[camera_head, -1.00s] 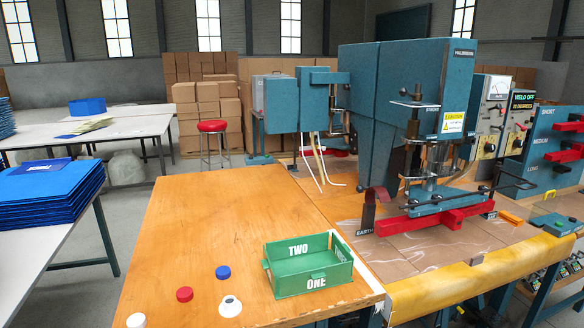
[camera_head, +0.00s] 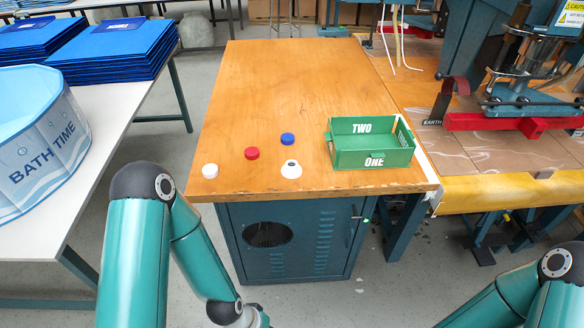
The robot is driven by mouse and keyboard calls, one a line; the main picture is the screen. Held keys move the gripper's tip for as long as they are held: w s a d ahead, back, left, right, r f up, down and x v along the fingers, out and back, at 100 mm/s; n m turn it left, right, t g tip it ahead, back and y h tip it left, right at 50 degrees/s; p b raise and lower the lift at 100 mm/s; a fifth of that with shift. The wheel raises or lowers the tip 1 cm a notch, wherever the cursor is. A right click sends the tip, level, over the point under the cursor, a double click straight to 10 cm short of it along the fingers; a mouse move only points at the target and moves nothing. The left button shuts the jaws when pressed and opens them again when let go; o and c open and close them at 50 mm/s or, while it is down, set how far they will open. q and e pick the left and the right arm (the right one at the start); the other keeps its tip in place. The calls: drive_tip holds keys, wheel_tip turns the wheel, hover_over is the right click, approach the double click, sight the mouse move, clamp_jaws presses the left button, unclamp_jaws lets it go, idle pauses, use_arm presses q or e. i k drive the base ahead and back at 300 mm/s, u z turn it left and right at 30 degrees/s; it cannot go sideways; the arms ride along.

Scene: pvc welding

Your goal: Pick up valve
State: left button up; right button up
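A white flared round piece with a dark hole in its top, which looks like the valve (camera_head: 291,170), stands near the front edge of the wooden table (camera_head: 270,90). A blue cap (camera_head: 287,139) is just behind it, a red cap (camera_head: 251,153) to its left, and a white cap (camera_head: 210,171) farther left. A green tray (camera_head: 370,158) marked ONE and TWO is to its right. My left arm is at the lower left and my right arm at the lower right, both in front of the table. Neither gripper is in the picture.
The welding machine (camera_head: 530,75) with its red bar (camera_head: 505,122) stands on the bench at right. At left, a white table (camera_head: 125,120) bears blue stacks (camera_head: 100,50) and a BATH TIME tub (camera_head: 45,150). The wooden table's back half is clear.

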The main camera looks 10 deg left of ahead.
sight(291, 170)
drive_tip(key=k, duration=0.35)
drive_tip(key=u, duration=0.6)
drive_tip(key=i, duration=1)
drive_tip(key=u, duration=0.5)
